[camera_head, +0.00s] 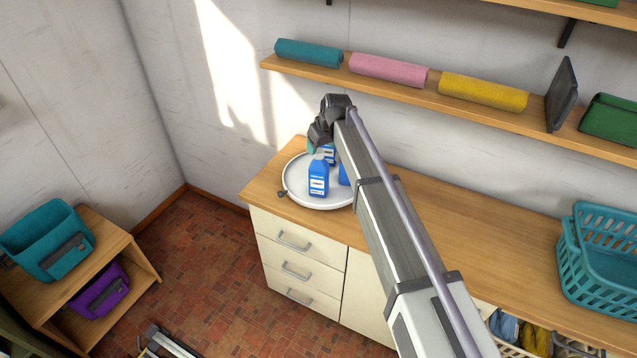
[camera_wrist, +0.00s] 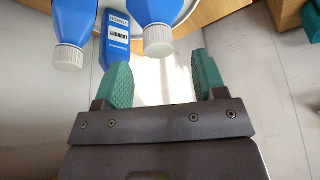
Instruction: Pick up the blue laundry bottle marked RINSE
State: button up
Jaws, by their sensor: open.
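Three blue bottles stand on a round white tray (camera_head: 292,182) at the left end of the counter. The front bottle (camera_head: 318,180) shows a white label; another bottle (camera_head: 328,154) is behind it, and a third (camera_head: 344,175) is partly hidden by my arm. In the wrist view there is a left bottle (camera_wrist: 76,18) and a right bottle (camera_wrist: 157,10), both with white caps, and a middle bottle (camera_wrist: 115,45) labelled LAUNDRY, seen upside down. I cannot read RINSE on any label. My gripper (camera_wrist: 163,66) is open and empty, its green fingers close to the bottles.
A wall shelf (camera_head: 420,95) with rolled towels runs above the counter behind my gripper. A teal basket (camera_head: 600,255) stands at the counter's right end. The counter (camera_head: 470,235) between is mostly clear. A small dark object (camera_head: 282,194) is at the tray's left edge.

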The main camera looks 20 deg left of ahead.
aim_at(319, 151)
jog(key=b+x, duration=0.4)
jog(key=x, duration=0.1)
jog(key=shift+d, duration=0.1)
jog(key=shift+f+b, duration=0.15)
jog(key=shift+b, duration=0.15)
jog(key=shift+r, duration=0.3)
grip_shut()
